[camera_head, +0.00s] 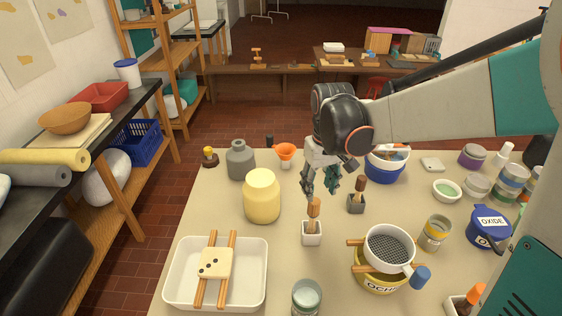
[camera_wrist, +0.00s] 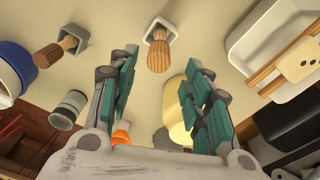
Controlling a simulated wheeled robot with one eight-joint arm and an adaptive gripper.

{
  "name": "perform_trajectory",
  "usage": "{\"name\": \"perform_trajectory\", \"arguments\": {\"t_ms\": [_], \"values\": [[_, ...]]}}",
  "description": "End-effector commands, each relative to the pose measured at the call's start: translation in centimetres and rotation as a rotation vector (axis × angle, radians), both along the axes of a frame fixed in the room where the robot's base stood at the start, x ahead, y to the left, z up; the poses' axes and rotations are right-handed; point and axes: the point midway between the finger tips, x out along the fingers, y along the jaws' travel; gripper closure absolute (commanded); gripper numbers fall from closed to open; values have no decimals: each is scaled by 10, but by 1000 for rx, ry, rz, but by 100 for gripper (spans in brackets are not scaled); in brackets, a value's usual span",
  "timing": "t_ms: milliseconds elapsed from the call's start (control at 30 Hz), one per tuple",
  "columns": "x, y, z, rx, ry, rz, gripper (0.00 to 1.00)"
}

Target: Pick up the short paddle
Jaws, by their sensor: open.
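Two wooden-handled tools that may be paddles stand in small square holders. One handle (camera_head: 314,210) is in a white holder (camera_head: 312,236), just in front of my gripper; this handle also shows in the wrist view (camera_wrist: 158,53). The other handle (camera_head: 360,186) is in a grey holder (camera_head: 355,206) farther right; it also shows at the left of the wrist view (camera_wrist: 52,54). The holders hide their lower ends, so I cannot tell which is the short paddle. My gripper (camera_head: 321,190) is open and empty above the table, its fingertips (camera_wrist: 159,60) apart, touching neither handle.
A yellow jar (camera_head: 262,196) stands left of my gripper. A white tray (camera_head: 180,282) holds a block on two wooden rods. A sieve (camera_head: 390,245) sits on a yellow tub at front right. A blue-and-white bucket (camera_head: 386,170) stands behind the grey holder. Clear tabletop lies left of the white holder.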

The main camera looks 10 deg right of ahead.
Motion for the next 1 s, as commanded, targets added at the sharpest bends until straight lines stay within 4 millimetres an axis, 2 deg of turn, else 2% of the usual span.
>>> {"name": "perform_trajectory", "arguments": {"t_ms": [100,333,700,1000], "values": [[10,0,-6,0,35,11,55],[15,0,-22,0,58,19,55],[15,0,-88,0,58,19,55],[14,0,-104,0,58,19,55]]}}
